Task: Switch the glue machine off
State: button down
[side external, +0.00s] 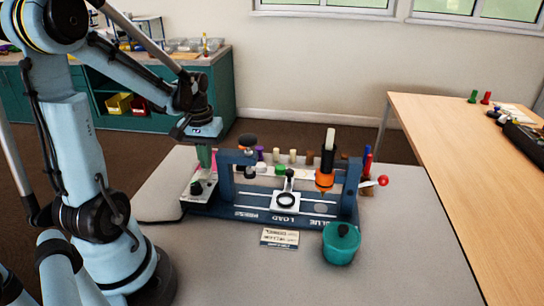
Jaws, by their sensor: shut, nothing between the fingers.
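The glue machine (272,216) is a dark blue frame on the grey table, with "GLUE", "LOAD" and "PRESS" lettered along its base. An orange-tipped glue nozzle (325,180) stands at its right. A black ring sits on a white plate (287,202) in the middle. A small grey control box (199,192) with a dark knob (196,188) and other small controls is at its left end. My gripper (205,166) is shut and empty, pointing down just above this box. Whether it touches the box, and the switch's setting, I cannot tell.
A teal lidded pot (341,245) stands in front of the machine on the right, and a small label card (279,238) lies in front. Several coloured pegs stand behind. A red-knobbed lever (382,181) sticks out right. The table's front is mostly clear.

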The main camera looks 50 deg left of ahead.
jog(key=shift+f, duration=0.3)
notch_tip(320, 180, up, 8)
dwell(1.2)
jog(key=w+d+r+m+t+y, duration=0.1)
jog(key=w+d+r+m+t, duration=0.15)
jog(key=w+d+t, duration=0.35)
jog(key=w+d+r+m+t+y, duration=0.1)
jog(key=w+d+r+m+t, duration=0.2)
jog(key=d, duration=0.4)
jog(key=s+d+f+m+g+h, duration=0.2)
jog(key=s+d+f+m, duration=0.1)
jog(key=s+d+f, duration=0.2)
jog(key=shift+s+d+f, duration=0.15)
jog(key=shift+s+d, duration=0.1)
jog(key=shift+d, duration=0.75)
jog(key=c, duration=1.8)
grip_release()
jog(key=shift+m, duration=0.25)
